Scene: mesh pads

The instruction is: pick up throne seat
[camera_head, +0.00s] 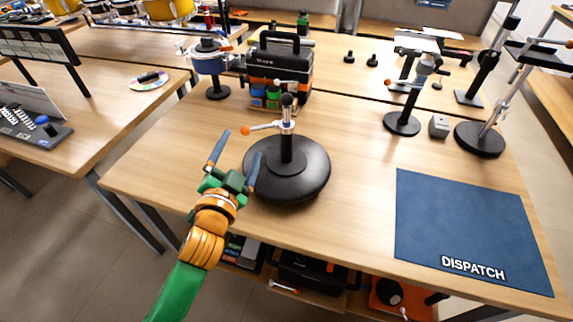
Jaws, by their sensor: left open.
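A thick black round disc (310,180), which looks like the throne seat, lies flat near the front edge of the wooden table. A short black post (287,148) with a silver clamp and an orange-tipped lever stands up from its middle. My left gripper (237,156) comes in from the lower left, its two blue-grey fingers spread and empty. It is just left of the disc, and its right finger overlaps the disc's left rim in the picture; I cannot tell whether they touch. My right gripper is not in view.
A blue DISPATCH mat (465,215) lies bare at the table's right. Behind the disc stand a black toolbox (281,62) and a blue drum-like item (209,62). Stands (402,123) and a small grey box (438,127) are at the right. Items fill a shelf below.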

